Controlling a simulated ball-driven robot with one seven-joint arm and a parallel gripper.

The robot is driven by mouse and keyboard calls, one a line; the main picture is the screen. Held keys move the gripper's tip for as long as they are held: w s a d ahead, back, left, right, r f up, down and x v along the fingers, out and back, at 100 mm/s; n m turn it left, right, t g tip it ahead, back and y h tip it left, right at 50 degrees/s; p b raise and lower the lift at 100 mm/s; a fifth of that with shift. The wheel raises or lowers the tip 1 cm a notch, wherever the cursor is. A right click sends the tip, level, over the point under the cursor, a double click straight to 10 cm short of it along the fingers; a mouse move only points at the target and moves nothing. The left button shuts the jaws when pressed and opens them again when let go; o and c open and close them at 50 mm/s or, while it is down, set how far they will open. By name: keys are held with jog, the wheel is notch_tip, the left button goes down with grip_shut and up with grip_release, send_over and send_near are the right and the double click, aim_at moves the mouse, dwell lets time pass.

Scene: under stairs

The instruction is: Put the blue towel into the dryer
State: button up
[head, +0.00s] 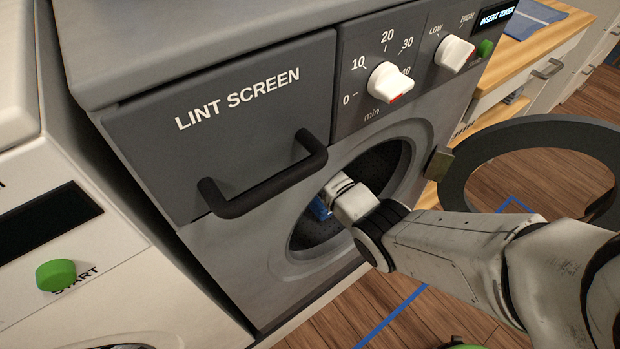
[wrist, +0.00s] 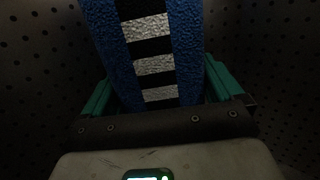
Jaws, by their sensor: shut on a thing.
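The dryer (head: 225,262) is grey, with a round front opening, and its dark ring-shaped door (head: 468,165) is swung open to the right. My gripper (wrist: 158,92) reaches through the opening into the drum (head: 385,165). Its green fingers are shut on the blue towel (wrist: 102,45), which has a black-and-white striped band. A small blue part of the towel (head: 320,208) shows inside the opening in the head view; my wrist hides the rest. Perforated drum walls surround the towel in the wrist view.
A black lint-screen handle (head: 265,185) sticks out left of the opening. White knobs (head: 390,83) sit above it. A white machine with a green START button (head: 56,275) stands at the left. A blue-grey cloth (head: 532,15) lies on the wooden counter at top right.

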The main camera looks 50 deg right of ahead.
jog(key=shift+f, duration=0.5)
jog(key=o, duration=1.7)
jog(key=shift+c, duration=0.2)
jog(key=shift+w+d+r+p, duration=0.15)
jog(key=shift+r+p, duration=0.2)
jog(key=shift+r, duration=1.1)
jog(key=shift+w+r+p, duration=0.1)
jog(key=shift+r+p, duration=0.2)
jog(key=shift+r, duration=1.15)
jog(key=shift+w+d+r+p, duration=0.15)
jog(key=shift+r+p, duration=0.2)
jog(key=shift+r, duration=1.1)
